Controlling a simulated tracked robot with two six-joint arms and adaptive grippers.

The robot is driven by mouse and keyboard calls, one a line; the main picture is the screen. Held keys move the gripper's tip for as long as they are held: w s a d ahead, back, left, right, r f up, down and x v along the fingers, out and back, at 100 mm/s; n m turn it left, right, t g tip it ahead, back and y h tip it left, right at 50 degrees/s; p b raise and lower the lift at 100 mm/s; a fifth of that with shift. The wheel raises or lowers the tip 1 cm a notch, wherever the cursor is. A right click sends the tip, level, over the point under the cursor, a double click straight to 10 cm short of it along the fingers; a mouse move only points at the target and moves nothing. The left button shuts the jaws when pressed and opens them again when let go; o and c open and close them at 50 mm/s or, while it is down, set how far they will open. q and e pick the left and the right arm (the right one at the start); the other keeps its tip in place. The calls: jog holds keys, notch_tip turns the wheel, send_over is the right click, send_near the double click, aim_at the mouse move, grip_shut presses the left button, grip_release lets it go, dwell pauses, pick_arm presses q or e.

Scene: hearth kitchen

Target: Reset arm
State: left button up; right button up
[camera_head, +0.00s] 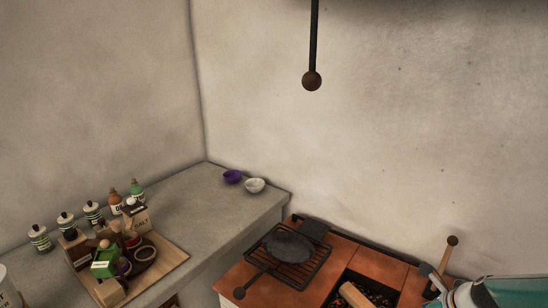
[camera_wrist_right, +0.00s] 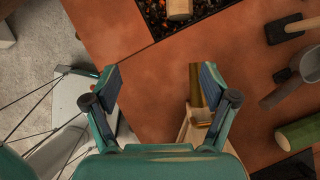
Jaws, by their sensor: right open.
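My right gripper (camera_wrist_right: 160,75) shows in the right wrist view with its two teal fingers spread apart. Nothing is held between them; orange-red tile (camera_wrist_right: 155,95) shows below the gap. A wooden, brass-coloured item (camera_wrist_right: 195,88) shows beside the right-hand finger, partly hidden by it; I cannot tell whether they touch. In the head view part of my teal right arm shows at the lower right corner, over the tiled stove (camera_head: 384,265). My left gripper is not in view.
A dark pan (camera_head: 288,247) sits on a grill rack on the stove, next to an open coal pit (camera_head: 375,285). A wooden board (camera_head: 172,257) with bottles and boxes, a purple bowl (camera_head: 232,176) and a white bowl (camera_head: 255,185) stand on the grey counter (camera_head: 185,205).

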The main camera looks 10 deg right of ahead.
jog(key=s+a+f+n+g+y, duration=0.1)
jog(key=s+a+f+n+g, duration=0.2)
jog(key=a+f+n, duration=1.15)
jog(key=s+a+f+n+g+y, duration=0.1)
jog(key=s+a+f+n, duration=0.2)
jog(key=s+a+n, duration=0.45)
jog(key=s+a+f+n+g, duration=0.15)
jog(key=s+a+n, duration=0.25)
jog(key=a+n, duration=0.6)
pick_arm(q)
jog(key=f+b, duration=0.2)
jog(key=b, duration=0.1)
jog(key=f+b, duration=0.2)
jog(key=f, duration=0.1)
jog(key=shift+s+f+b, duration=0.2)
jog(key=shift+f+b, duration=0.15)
jog(key=shift+b, duration=0.05)
pick_arm(e)
notch_tip(320, 180, down, 7)
jog(key=a+m, duration=0.1)
jog(key=a, duration=0.1)
jog(key=shift+s+a, duration=0.25)
jog(key=shift+s, duration=0.2)
